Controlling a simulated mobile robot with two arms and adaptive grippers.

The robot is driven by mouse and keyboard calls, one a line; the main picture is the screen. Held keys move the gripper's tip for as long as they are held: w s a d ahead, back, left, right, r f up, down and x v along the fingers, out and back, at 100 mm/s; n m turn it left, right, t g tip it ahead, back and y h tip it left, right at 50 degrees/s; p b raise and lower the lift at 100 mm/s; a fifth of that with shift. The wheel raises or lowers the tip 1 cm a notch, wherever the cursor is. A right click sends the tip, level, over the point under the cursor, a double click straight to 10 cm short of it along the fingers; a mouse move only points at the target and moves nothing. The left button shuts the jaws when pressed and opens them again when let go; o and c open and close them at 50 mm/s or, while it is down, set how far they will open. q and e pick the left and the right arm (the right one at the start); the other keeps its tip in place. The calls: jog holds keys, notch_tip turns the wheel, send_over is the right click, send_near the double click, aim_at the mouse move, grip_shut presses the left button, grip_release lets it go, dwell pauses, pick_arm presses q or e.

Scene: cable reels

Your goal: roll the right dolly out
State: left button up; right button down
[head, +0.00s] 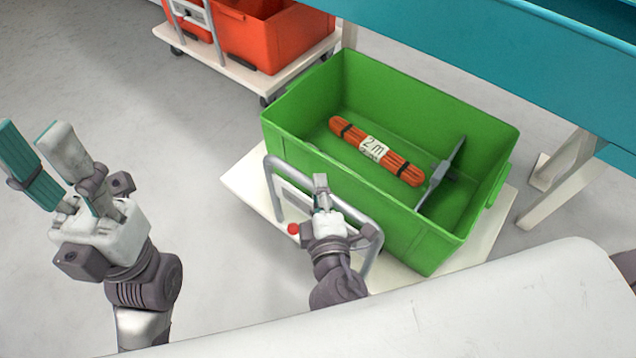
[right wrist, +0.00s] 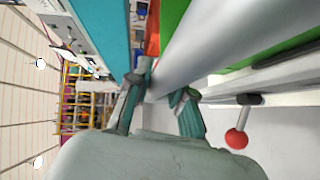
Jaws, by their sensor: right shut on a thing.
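The right dolly (head: 245,182) has a white platform and carries a green crate (head: 385,215). Its grey tube handle (head: 275,185) stands at the near side of the crate. My right gripper (head: 321,195) is shut on the top bar of this handle. In the right wrist view the thick grey tube (right wrist: 215,50) passes between the fingers (right wrist: 160,82). A red ball knob (head: 293,228) on a short lever sits beside the handle, and the knob also shows in the right wrist view (right wrist: 237,138). My left gripper (head: 32,135) is open and empty, raised over the floor at the left.
An orange cable bundle (head: 350,137) with a "2 m" label lies in the green crate, left of a grey divider (head: 442,175). Another dolly (head: 240,72) with orange crates (head: 268,40) stands behind. A teal table (head: 480,50) with white legs (head: 565,180) is close at the right. Floor at the left is clear.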

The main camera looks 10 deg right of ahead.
jog(key=shift+a, duration=0.1)
jog(key=c, duration=1)
grip_release()
jog(key=s, duration=0.4)
jog(key=s+a+r, duration=0.1)
jog(key=s, duration=0.7)
jog(key=shift+a+r, duration=0.15)
jog(key=shift+r, duration=0.15)
